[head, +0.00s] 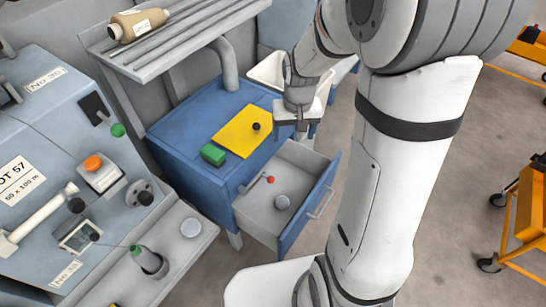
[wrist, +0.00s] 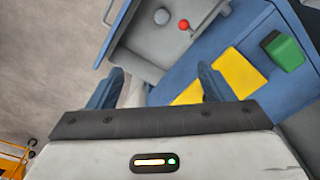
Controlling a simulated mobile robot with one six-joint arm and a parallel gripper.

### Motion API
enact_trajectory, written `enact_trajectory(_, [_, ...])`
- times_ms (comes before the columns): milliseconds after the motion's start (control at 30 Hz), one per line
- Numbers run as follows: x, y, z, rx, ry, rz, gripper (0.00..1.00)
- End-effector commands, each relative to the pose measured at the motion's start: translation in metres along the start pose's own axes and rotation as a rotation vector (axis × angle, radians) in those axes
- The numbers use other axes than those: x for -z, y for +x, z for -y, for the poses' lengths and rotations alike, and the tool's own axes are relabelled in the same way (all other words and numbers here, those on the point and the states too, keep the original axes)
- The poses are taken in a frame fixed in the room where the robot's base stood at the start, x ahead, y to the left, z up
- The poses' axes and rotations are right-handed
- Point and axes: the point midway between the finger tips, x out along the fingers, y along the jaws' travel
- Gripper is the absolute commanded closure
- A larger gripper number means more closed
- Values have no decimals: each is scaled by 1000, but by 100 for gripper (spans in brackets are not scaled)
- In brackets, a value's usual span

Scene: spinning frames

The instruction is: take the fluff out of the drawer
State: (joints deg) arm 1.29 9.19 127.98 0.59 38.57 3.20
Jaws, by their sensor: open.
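The blue drawer (head: 262,221) stands pulled open from the blue cabinet, with a grey inside. A round grey ball, which looks like the fluff (head: 282,202), lies on its floor near the middle; it also shows in the wrist view (wrist: 161,16). A red-tipped tool (head: 270,180) lies close to the ball. My gripper (head: 300,122) is above the cabinet's right back side, beyond the drawer, apart from the fluff. In the wrist view its two fingers (wrist: 160,88) are spread with nothing held between them.
A machine (head: 60,150) stands left. Orange carts (head: 530,215) are at right.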

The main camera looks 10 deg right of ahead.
Motion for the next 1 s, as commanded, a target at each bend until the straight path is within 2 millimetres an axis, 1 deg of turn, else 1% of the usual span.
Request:
enact_trajectory(33, [8, 51, -1, -1, 9, 24, 26])
enact_trajectory(67, [13, 70, -1, -1, 14, 31, 26])
enact_trajectory(100, [19, 96, -1, -2, 21, 43, 26])
enact_trajectory(167, [27, 136, -2, -3, 31, 60, 26])
enact_trajectory(200, [32, 164, -2, -4, 37, 70, 26])
enact_trajectory(267, [38, 206, -3, -5, 46, 86, 26])
enact_trajectory(300, [40, 232, -3, -6, 53, 97, 26])
enact_trajectory(367, [42, 272, -2, -6, 64, 115, 26])
enact_trajectory(400, [41, 295, 0, -6, 71, 130, 26])
enact_trajectory(500, [38, 340, 4, -7, 88, 158, 26])
enact_trajectory(600, [34, 369, 6, -7, 103, 178, 26])
enact_trajectory(633, [33, 375, 7, -8, 106, 182, 26])
enact_trajectory(700, [32, 385, 8, -8, 111, 188, 26])
enact_trajectory(1000, [25, 417, 8, -9, 114, 195, 26])
